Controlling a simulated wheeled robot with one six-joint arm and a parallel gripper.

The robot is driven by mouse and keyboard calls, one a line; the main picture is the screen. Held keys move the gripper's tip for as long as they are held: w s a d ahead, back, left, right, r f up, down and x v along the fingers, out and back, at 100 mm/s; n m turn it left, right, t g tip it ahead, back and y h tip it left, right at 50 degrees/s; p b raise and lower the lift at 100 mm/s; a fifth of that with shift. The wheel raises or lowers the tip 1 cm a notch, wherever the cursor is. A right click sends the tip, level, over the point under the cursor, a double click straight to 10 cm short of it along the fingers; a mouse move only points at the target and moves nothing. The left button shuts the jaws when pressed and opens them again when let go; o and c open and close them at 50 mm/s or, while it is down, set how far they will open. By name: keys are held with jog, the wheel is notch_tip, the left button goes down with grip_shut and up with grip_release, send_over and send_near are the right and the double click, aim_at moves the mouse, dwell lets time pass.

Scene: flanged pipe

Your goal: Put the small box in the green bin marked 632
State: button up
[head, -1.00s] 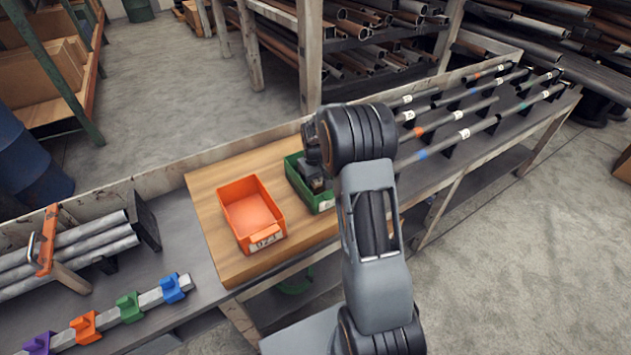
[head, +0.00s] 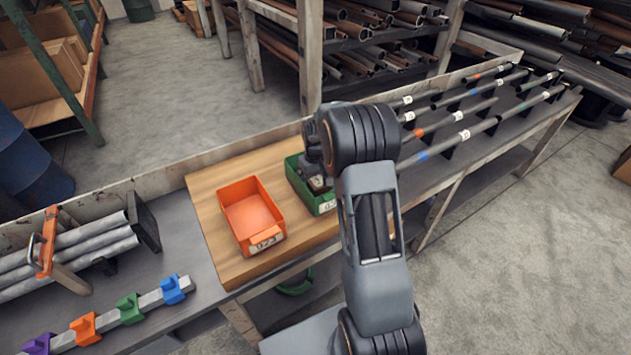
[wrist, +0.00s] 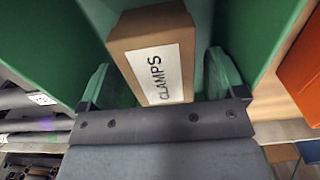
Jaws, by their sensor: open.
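The small box is brown cardboard with a white label reading CLAMPS (wrist: 158,55). In the wrist view it sits between the fingers of my gripper (wrist: 160,85), which are open with a gap on each side of it. Green bin walls (wrist: 55,45) rise on both sides, so the box is inside the green bin. In the head view the green bin (head: 326,206) stands on the wooden board, partly behind my arm. My gripper (head: 317,180) reaches down into it. The bin's number is mostly hidden, and I cannot tell whether the box touches the bin floor.
An orange bin (head: 250,213) with a number label stands left of the green bin on the wooden board (head: 215,255). Racked pipes (head: 455,125) lie to the right. A bar with coloured clamps (head: 130,308) and grey pipes (head: 85,250) lie to the left.

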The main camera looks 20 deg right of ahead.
aim_at(316, 178)
notch_tip(316, 178, up, 11)
jog(key=s+a+r+t, duration=0.1)
jog(key=s+a+r, duration=0.25)
jog(key=s, duration=0.25)
jog(key=s+a+r+t, duration=0.1)
jog(key=s+a+r, duration=0.1)
jog(key=s+a, duration=0.3)
jog(key=s+a+f+m+t, duration=0.1)
jog(key=s+a+f, duration=0.1)
jog(key=s, duration=1)
jog(key=shift+a, duration=0.3)
jog(key=shift+s, duration=0.1)
notch_tip(316, 178, up, 2)
jog(key=shift+r+t+p, duration=0.1)
jog(key=shift+t+p, duration=0.2)
jog(key=shift+p, duration=0.5)
jog(key=shift+c, duration=0.4)
